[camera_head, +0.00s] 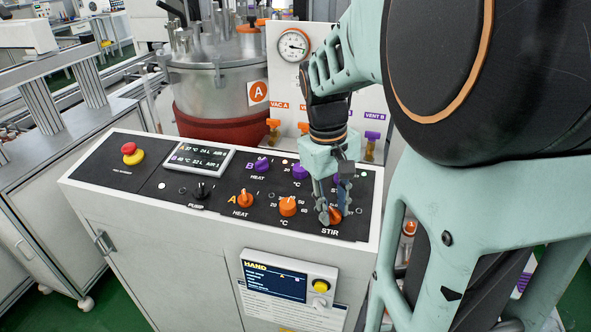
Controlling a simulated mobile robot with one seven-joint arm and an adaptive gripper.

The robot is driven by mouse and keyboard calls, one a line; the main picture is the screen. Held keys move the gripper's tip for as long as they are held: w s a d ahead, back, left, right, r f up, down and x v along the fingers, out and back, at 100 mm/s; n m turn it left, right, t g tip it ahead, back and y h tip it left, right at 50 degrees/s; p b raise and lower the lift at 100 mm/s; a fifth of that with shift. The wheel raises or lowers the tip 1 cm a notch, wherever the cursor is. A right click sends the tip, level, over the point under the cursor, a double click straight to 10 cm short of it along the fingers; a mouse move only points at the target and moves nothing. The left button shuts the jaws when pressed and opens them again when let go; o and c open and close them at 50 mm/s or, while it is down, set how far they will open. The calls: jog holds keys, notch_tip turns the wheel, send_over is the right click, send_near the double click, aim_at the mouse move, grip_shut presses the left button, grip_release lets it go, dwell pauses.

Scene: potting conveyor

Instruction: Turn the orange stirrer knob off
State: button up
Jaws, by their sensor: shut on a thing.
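The orange stirrer knob (335,216) is at the right end of the front row on the black control panel, above the label STIR. My gripper (331,212) points down at it from above, with its fingers shut on the knob. The fingers hide much of the knob, so I cannot tell which way it points.
Orange HEAT (245,198) and °C (288,206) knobs sit left of my gripper. Purple knobs (262,164) are in the row behind. A red emergency stop (130,150), a display (198,158) and a black PUMP switch (202,190) are further left. A steel vessel (212,85) stands behind.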

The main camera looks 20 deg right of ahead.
dwell(0.4)
jog(key=o, duration=1.1)
jog(key=shift+o, duration=0.2)
notch_tip(320, 180, up, 12)
jog(key=a, duration=0.1)
jog(key=shift+w+a, duration=0.2)
jog(key=shift+a, duration=0.05)
